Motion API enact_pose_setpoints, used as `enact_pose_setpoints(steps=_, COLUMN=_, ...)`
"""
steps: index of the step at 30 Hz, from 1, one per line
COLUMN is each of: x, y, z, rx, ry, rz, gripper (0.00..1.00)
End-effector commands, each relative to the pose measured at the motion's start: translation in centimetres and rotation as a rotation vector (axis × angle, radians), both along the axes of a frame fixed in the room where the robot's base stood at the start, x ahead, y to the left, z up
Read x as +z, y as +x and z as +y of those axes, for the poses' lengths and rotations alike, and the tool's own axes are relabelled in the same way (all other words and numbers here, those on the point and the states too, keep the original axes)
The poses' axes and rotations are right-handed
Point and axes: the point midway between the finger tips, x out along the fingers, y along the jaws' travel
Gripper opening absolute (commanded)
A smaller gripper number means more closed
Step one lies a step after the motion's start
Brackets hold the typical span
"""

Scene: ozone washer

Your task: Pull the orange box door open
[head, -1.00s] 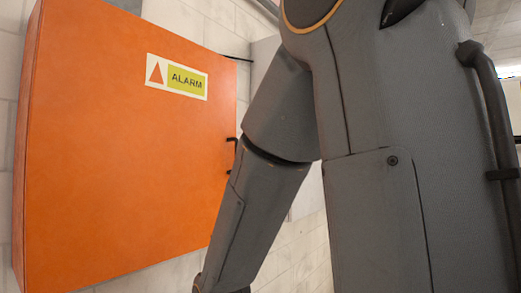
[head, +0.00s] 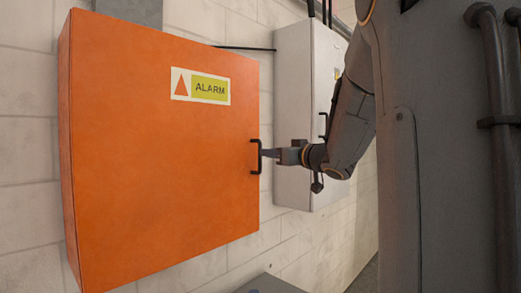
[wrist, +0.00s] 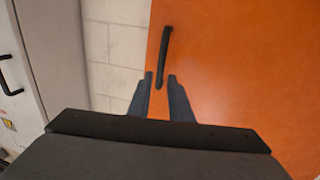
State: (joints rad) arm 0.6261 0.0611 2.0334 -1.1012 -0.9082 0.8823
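The orange box (head: 150,150) hangs on the wall in the head view, with an ALARM label on its door. The door looks closed. Its black handle (head: 256,157) is a small upright bar at the door's right edge. My gripper (head: 265,153) points left at the handle, with its fingertips close to it. In the wrist view the fingers (wrist: 161,77) are apart, and the lower end of the black handle (wrist: 164,55) shows between their tips. I cannot tell whether a finger touches the handle.
A grey-white cabinet (head: 295,90) with its own black handle (head: 323,125) is on the wall just right of the orange box, behind my arm. A grey surface (head: 270,284) shows below. The white block wall (head: 32,150) is bare left of the box.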

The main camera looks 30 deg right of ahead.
Motion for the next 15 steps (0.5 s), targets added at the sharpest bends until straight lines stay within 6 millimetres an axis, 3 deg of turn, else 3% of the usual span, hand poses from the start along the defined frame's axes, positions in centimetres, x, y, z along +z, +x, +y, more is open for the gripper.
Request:
enact_pose_setpoints(steps=9, x=0.0, y=4.8, z=0.9, rx=0.001, ry=0.0, rz=0.002, gripper=0.19)
enact_pose_setpoints(steps=15, x=-0.1, y=6.1, z=1.0, rx=-0.002, ry=0.0, rz=0.002, gripper=0.19)
